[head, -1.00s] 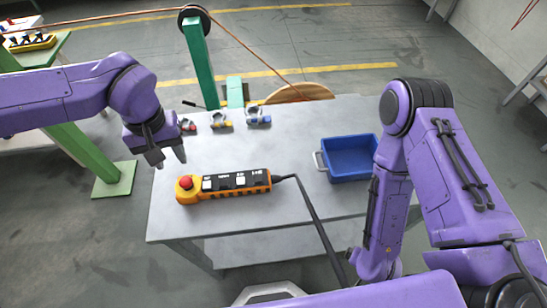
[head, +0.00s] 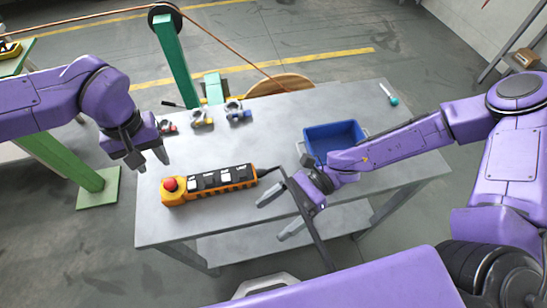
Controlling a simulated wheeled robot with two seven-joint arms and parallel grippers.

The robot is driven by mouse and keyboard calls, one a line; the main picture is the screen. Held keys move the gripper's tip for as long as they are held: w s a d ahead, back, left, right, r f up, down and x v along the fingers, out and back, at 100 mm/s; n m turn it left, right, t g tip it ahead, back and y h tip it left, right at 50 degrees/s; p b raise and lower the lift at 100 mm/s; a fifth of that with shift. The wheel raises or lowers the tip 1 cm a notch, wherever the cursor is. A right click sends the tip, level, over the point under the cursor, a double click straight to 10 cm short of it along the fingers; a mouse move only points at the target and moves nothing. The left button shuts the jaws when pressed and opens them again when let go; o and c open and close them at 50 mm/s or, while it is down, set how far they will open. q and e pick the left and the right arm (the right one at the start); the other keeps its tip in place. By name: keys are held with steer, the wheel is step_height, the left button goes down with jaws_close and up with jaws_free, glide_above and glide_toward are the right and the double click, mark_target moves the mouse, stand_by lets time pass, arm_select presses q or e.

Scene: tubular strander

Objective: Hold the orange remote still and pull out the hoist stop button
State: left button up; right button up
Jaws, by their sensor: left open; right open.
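The orange remote (head: 208,185) lies on the grey table (head: 240,222), with black and white buttons along its top and a black cable at its right end. The red hoist stop button (head: 170,184) sits on its left end. My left gripper (head: 149,167) is open and empty, above and a little left of the stop button, apart from it. My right gripper (head: 270,217) is open, fingers pointing left, to the right of the remote and near the table's front edge.
A blue bin (head: 333,133) stands right of centre, partly behind my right arm. Several small clamp-like parts (head: 202,118) sit at the back left of the table. A teal-handled tool (head: 391,97) lies at the far right corner. A green post (head: 174,60) stands behind the table.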

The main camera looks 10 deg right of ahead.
mark_target(247, 171)
steer(key=w+t, duration=0.1)
steer(key=w, duration=0.2)
steer(key=w+m+t, duration=0.1)
steer(key=w, duration=0.3)
steer(key=w+d+r+t, duration=0.1)
steer(key=w+t, duration=0.1)
steer(key=w, duration=0.2)
steer(key=shift+m, duration=0.3)
steer(key=w, duration=0.1)
steer(key=w+d+t+h, duration=0.1)
steer(key=w, duration=0.1)
steer(key=shift+f, duration=0.15)
steer(key=shift+a+f, duration=0.15)
steer(key=shift+a, duration=0.05)
steer(key=x, duration=1)
steer(key=shift+w+d, duration=0.1)
steer(key=shift+w, duration=0.05)
